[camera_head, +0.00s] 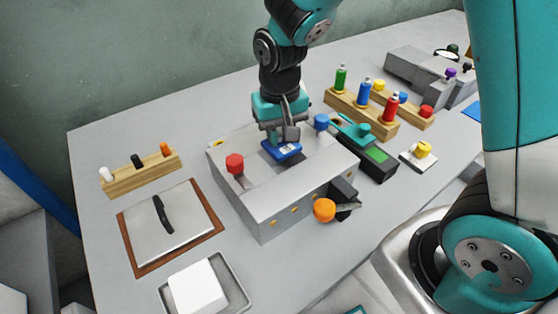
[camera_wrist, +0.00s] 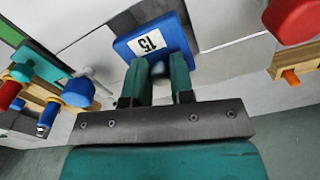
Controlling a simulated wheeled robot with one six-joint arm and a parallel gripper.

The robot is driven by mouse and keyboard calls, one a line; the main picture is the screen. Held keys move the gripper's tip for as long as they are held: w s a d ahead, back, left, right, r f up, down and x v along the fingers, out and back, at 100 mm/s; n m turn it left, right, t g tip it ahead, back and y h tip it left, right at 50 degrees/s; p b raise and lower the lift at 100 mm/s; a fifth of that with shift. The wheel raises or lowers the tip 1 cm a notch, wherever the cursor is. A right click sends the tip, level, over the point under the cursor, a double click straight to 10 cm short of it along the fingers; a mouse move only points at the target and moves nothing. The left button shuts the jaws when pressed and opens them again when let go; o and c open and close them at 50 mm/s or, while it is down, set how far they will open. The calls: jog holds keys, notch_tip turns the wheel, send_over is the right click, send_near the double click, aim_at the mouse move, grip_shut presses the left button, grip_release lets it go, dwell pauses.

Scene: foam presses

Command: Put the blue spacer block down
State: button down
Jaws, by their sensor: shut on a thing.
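The blue spacer block (camera_head: 284,151) is a flat blue piece with a white label that reads 15 in the wrist view (camera_wrist: 152,40). My gripper (camera_head: 287,135) is shut on it from above. In the wrist view both teal fingers (camera_wrist: 158,70) meet the block at its near side. The block is over the top of the grey press box (camera_head: 235,195), between a red knob (camera_head: 235,163) and a blue knob (camera_head: 321,121). I cannot tell whether its underside touches the box. The fingers partly hide the block.
An orange-knobbed lever (camera_head: 324,209) sticks out of the box's front. A green-and-black device (camera_head: 372,150) stands to the right, near wooden racks (camera_head: 345,104) with bottles. Left are a knob rack (camera_head: 140,176), a framed plate (camera_head: 185,235) and a tray (camera_head: 240,302) with a white block.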

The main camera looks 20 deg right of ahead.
aim_at(280, 135)
notch_tip(280, 135, down, 9)
jog(key=shift+r, duration=0.2)
dwell(0.3)
jog(key=c, duration=1.3)
grip_release()
jog(key=shift+f, duration=0.1)
jog(key=shift+o, duration=0.2)
notch_tip(280, 135, up, 12)
jog(key=shift+s+r+b, duration=0.1)
jog(key=shift+b, duration=0.2)
jog(key=s+a+r+n+y, duration=0.2)
jog(key=s+r+n, duration=0.2)
jog(key=s, duration=0.5)
jog(key=s+a+r+n+y, duration=0.2)
jog(key=s+r+n, duration=0.2)
jog(key=s, duration=0.5)
jog(key=shift+a+r, duration=0.3)
jog(key=shift+r, duration=0.4)
